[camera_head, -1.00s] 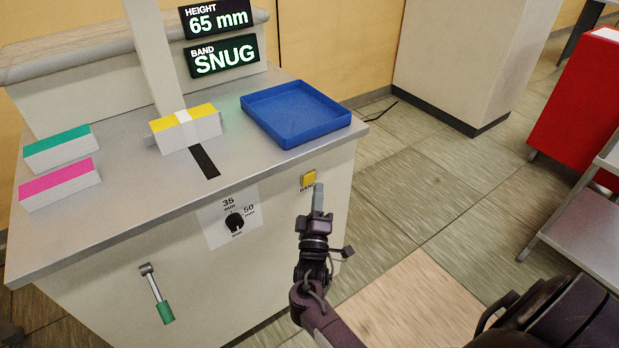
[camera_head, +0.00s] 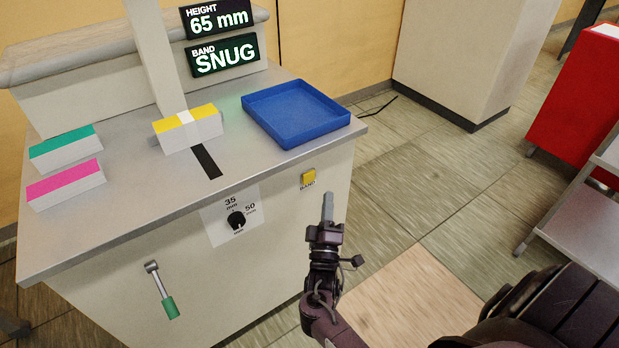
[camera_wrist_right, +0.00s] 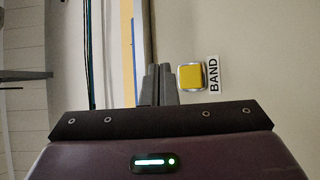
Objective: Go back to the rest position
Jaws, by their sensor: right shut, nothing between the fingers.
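My right gripper (camera_head: 328,207) is shut and empty. It stands in front of the machine's front panel, a little below and to the right of the yellow BAND button (camera_head: 308,177). In the right wrist view its two fingers (camera_wrist_right: 158,84) are together, and the yellow button (camera_wrist_right: 191,77) shows just right of them, apart from the tips in the picture. My left gripper does not show in any view.
The machine's grey top (camera_head: 120,220) holds a blue tray (camera_head: 296,136), a yellow-topped banded stack (camera_head: 205,131), and green (camera_head: 62,151) and pink (camera_head: 66,190) stacks. A crank (camera_head: 161,290) and dial (camera_head: 236,220) sit on the front. A red cabinet (camera_head: 575,110) stands right.

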